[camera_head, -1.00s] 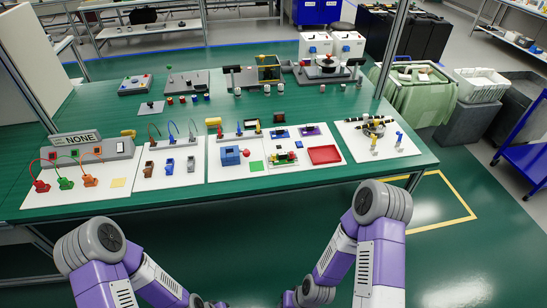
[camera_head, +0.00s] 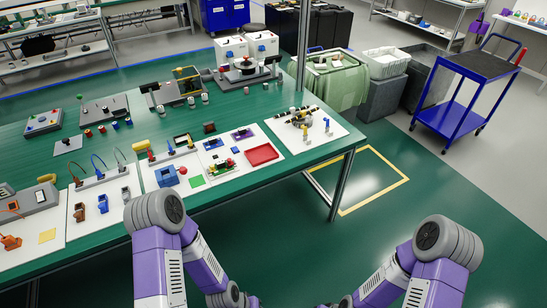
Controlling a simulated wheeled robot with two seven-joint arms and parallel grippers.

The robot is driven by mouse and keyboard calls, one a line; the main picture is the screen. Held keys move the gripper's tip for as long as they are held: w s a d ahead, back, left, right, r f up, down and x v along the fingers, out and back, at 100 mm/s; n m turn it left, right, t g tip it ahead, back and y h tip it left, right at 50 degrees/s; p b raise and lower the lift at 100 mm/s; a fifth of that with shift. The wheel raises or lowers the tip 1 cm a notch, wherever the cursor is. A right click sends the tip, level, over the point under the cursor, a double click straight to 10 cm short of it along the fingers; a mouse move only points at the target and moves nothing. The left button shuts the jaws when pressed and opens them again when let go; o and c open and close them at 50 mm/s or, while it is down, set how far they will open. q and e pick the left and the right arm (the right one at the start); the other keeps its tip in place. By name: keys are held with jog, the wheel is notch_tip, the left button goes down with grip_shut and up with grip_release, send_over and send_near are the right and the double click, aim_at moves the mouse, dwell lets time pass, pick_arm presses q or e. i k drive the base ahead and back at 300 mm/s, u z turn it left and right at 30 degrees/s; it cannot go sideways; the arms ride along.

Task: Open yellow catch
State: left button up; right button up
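I cannot clearly make out which part is the yellow catch. A small yellow upright part (camera_head: 305,127) stands on the white board (camera_head: 331,141) at the right end of the green table, near a small blue upright part (camera_head: 326,124) and a black and yellow mechanism (camera_head: 301,114). A yellow-edged box (camera_head: 187,73) also stands at the back of the table. These parts are too small to tell if anything is open. My two arms show at the bottom of the view, in front of the table. My grippers are below the picture edge.
The green table (camera_head: 240,117) carries boards with cables, blocks and a red tray (camera_head: 262,154). A metal post (camera_head: 301,48) rises at its far edge. A green bin (camera_head: 336,83) and a blue cart (camera_head: 462,85) stand beyond. The floor right of the table is clear.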

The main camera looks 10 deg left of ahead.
aim_at(212, 169)
jog(key=z, duration=1)
jog(key=i, duration=2.45)
jog(key=u, duration=3.4)
